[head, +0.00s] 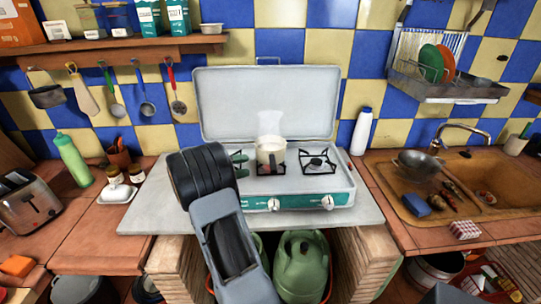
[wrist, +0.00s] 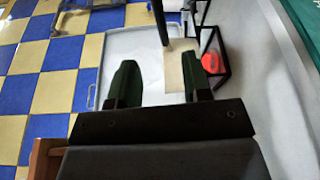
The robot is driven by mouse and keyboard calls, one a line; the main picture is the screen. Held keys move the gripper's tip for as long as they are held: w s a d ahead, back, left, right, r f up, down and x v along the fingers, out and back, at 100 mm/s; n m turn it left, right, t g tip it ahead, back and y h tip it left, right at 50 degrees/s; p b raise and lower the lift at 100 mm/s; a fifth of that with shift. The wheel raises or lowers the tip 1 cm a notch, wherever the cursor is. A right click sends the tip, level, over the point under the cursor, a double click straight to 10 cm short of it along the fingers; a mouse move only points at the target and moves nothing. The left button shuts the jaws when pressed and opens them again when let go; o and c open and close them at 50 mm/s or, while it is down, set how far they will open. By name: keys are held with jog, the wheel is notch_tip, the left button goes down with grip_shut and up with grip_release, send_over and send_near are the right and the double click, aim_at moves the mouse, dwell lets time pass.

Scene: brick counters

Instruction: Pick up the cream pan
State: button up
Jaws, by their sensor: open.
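The cream pan (head: 268,146) stands on the left burner of the white camping stove (head: 300,180) in the head view. A reddish part shows low on its front. My gripper (head: 240,164) is just left of the pan, over the stove's left side, pointing toward it. In the wrist view my gripper's two dark green fingers (wrist: 158,82) are apart. A beige patch, perhaps part of the pan, shows beside the right finger; a red piece (wrist: 209,63) is beyond it. I cannot tell whether anything touches the fingers.
The stove's raised lid (head: 265,100) stands behind the pan. The right burner (head: 316,163) is empty. A white bottle (head: 361,131) stands right of the stove, and a green bottle (head: 73,159) is on the left counter. A sink (head: 480,180) is at the right.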

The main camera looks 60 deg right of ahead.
aim_at(272, 159)
jog(key=p+x, duration=0.2)
jog(key=x, duration=0.8)
jog(key=shift+s+d+f+p, duration=0.1)
jog(key=shift+s+d+p, duration=0.1)
jog(key=shift+p, duration=0.2)
jog(key=shift+c, duration=0.3)
grip_shut()
jog(key=shift+w, duration=0.1)
